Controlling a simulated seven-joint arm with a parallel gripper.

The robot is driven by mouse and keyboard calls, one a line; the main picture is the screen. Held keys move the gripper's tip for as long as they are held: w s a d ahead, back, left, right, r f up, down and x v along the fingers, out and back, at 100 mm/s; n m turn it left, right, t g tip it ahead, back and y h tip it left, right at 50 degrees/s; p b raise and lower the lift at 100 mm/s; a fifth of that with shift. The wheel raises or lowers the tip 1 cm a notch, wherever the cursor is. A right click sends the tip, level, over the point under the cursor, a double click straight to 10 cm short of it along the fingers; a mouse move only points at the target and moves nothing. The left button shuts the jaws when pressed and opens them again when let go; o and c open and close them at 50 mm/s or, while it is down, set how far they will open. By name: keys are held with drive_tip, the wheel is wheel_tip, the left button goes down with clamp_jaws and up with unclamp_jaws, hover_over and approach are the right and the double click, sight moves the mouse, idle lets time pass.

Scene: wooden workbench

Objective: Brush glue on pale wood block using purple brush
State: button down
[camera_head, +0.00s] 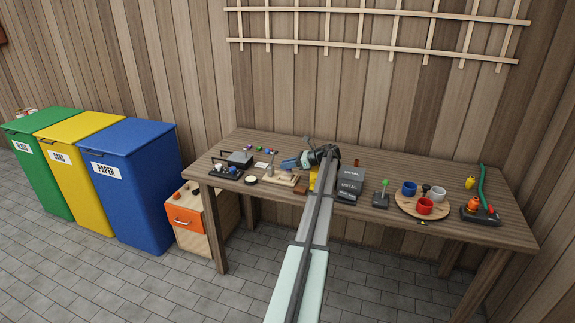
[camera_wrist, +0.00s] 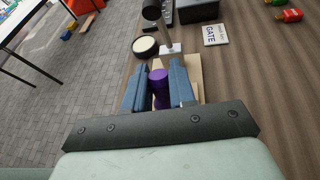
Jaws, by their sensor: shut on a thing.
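My gripper (camera_head: 284,164) is over the left half of the workbench, with its blue fingers pointing left. In the wrist view its fingers (camera_wrist: 164,66) are closed on the purple brush (camera_wrist: 159,84). Only the purple part shows between the fingers, and the brush tip is hidden. The pale wood block (camera_wrist: 194,72) shows beyond and beside the fingers. In the head view a pale wood piece (camera_head: 288,178) lies just below the gripper. I cannot tell whether the brush touches it. A round black-rimmed pot with cream contents (camera_wrist: 145,46) sits left of the fingertips, apart from them.
A GATE card (camera_wrist: 215,34) and a dark tray (camera_wrist: 197,10) lie beyond the fingers. Grey metal bins (camera_head: 350,184) stand right of my gripper. A round board with cups (camera_head: 408,209) is farther right. The bench's front edge is close to the pot.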

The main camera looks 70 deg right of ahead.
drive_tip(key=shift+w, duration=1.55)
drive_tip(key=shift+s, duration=0.1)
idle(0.3)
drive_tip(key=shift+s+f, duration=0.15)
drive_tip(key=shift+s, duration=1.4)
drive_tip(key=shift+r, duration=3.05)
